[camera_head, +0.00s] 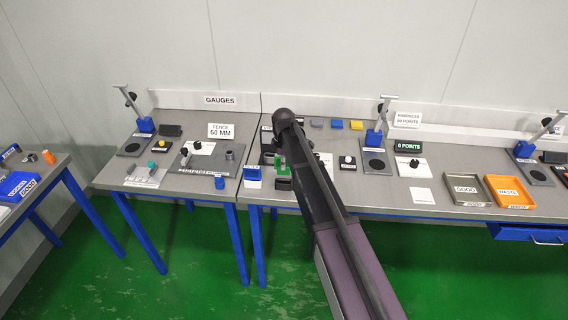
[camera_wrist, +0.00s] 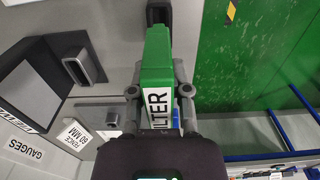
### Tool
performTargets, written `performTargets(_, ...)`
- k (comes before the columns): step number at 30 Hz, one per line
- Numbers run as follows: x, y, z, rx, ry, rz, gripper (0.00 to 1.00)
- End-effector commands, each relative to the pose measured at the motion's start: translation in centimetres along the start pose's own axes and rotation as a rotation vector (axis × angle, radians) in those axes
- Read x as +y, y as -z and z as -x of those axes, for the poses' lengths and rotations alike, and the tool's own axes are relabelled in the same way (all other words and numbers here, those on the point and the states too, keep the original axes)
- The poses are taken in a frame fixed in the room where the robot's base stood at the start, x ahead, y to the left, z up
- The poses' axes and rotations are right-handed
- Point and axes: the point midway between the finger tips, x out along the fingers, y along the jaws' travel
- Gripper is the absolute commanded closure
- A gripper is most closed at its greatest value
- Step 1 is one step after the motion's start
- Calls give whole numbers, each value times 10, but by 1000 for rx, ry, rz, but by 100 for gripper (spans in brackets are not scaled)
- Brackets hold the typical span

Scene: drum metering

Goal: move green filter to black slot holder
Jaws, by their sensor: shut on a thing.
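The green filter (camera_wrist: 158,62) is a flat green block with a white label ending in "LTER". My gripper (camera_wrist: 159,88) is shut on it, one finger on each side. In the head view the filter (camera_head: 280,164) shows beside my dark arm, at the front of the middle table. A black slot holder (camera_wrist: 158,12) lies just past the filter's far end in the wrist view; it appears to be the dark block (camera_head: 284,184) in the head view. I cannot tell whether filter and holder touch. A second slotted holder, grey with a dark opening (camera_wrist: 84,68), stands toward the wall.
A blue and white block (camera_head: 252,173) stands left of the filter. Brown (camera_head: 466,190) and orange (camera_head: 509,191) trays are farther right. The table's front edge is close to the holder.

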Motion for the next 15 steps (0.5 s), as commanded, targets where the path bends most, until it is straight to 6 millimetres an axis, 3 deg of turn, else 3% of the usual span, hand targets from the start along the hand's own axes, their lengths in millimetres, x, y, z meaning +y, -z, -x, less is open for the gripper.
performTargets(6,0,0,-17,0,0,0,100)
performTargets(15,0,0,-24,0,0,0,100)
